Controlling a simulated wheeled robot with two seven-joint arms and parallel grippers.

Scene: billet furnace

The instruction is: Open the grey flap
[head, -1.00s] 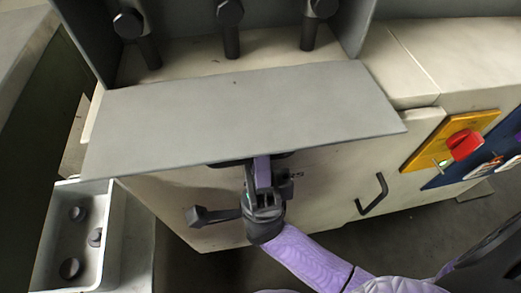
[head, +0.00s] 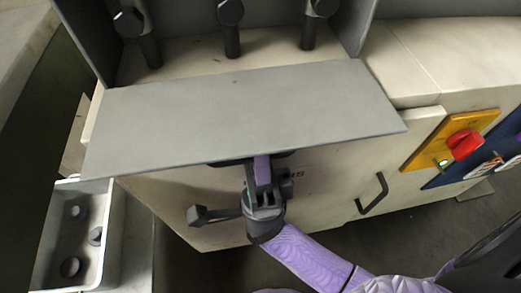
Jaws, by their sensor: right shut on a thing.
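The grey flap (head: 240,112) is a flat plate lying lowered, about level, in front of the furnace opening. Its front edge juts out over the cream front panel. My right gripper (head: 262,170) is under the flap's front edge, shut on a dark handle (head: 232,161) that shows only partly beneath the edge. The fingertips are partly hidden by the flap. My left gripper is not in view.
A black lever (head: 210,215) and a black handle (head: 372,195) are on the front panel. A red knob (head: 464,144) is at right. A grey bin (head: 112,225) with dark pieces stands lower left.

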